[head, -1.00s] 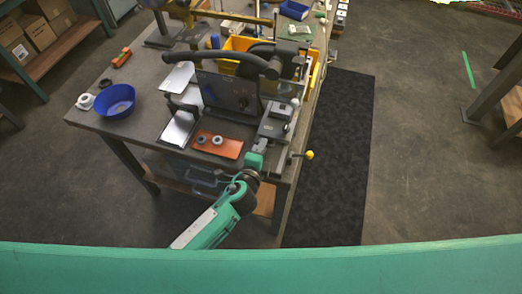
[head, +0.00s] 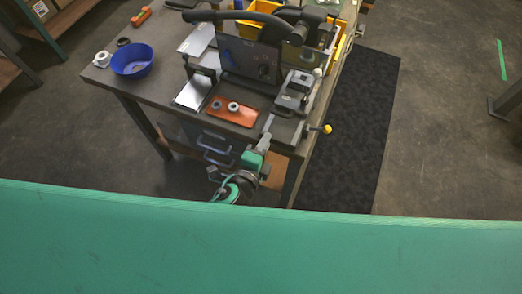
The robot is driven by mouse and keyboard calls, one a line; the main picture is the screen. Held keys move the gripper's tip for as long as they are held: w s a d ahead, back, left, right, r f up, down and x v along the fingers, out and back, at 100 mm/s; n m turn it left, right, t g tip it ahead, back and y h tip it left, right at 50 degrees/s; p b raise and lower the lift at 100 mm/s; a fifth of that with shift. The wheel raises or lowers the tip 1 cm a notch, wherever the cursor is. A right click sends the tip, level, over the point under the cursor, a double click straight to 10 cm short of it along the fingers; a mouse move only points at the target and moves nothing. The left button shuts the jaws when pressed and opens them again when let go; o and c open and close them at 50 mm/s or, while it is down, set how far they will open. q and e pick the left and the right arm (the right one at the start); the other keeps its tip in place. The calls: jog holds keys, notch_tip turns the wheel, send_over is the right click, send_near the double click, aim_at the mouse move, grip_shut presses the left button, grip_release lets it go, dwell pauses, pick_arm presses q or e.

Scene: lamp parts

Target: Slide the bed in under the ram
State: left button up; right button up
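A bench press stands on the workbench (head: 160,75), with a dark upright plate (head: 250,60) and a black lever arm (head: 235,15) across its top. The ram itself is not clearly visible. A grey block (head: 295,92) on a dark base, at the right front of the press, looks like the sliding bed; it sits out in front of the plate. My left gripper (head: 267,138) is at the bench's front edge, just in front of and left of that base. Its fingers are too small to tell open from shut, and contact is unclear. My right gripper is out of view.
A yellow knob (head: 327,129) sticks out at the bench's right front corner. An orange plate (head: 232,112) with two small rings and a silver plate (head: 193,91) lie left of the bed. A blue bowl (head: 131,61) stands farther left. A yellow bin (head: 262,14) is behind.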

pick_arm(q)
jog(key=shift+v, duration=1.2)
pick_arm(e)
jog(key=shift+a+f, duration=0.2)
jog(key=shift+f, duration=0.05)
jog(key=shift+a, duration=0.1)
pick_arm(q)
jog(key=s+a+f+n+g+y, duration=0.1)
jog(key=s+a+f+n+g, duration=0.2)
jog(key=f, duration=0.9)
jog(key=s+a+f+n+g+y, duration=0.15)
jog(key=a+f, duration=0.35)
jog(key=f, duration=0.7)
jog(key=s+a+f+n+g+y, duration=0.1)
jog(key=a+f+n+g, duration=0.25)
jog(key=f, duration=0.85)
jog(key=s+a+f+n+g, duration=0.2)
jog(key=s+f, duration=0.4)
jog(key=s, duration=0.3)
jog(key=s+a+f+n+g+y, duration=0.1)
jog(key=s+a+f+n+g, duration=0.1)
jog(key=s+a+f+n, duration=0.3)
jog(key=s+a+f+n+g, duration=0.1)
jog(key=s+a+f+n, duration=0.3)
jog(key=s, duration=1)
notch_tip(320, 180, down, 4)
jog(key=shift+a+r+g, duration=0.15)
jog(key=shift+a+g, duration=0.15)
jog(key=shift+g, duration=0.1)
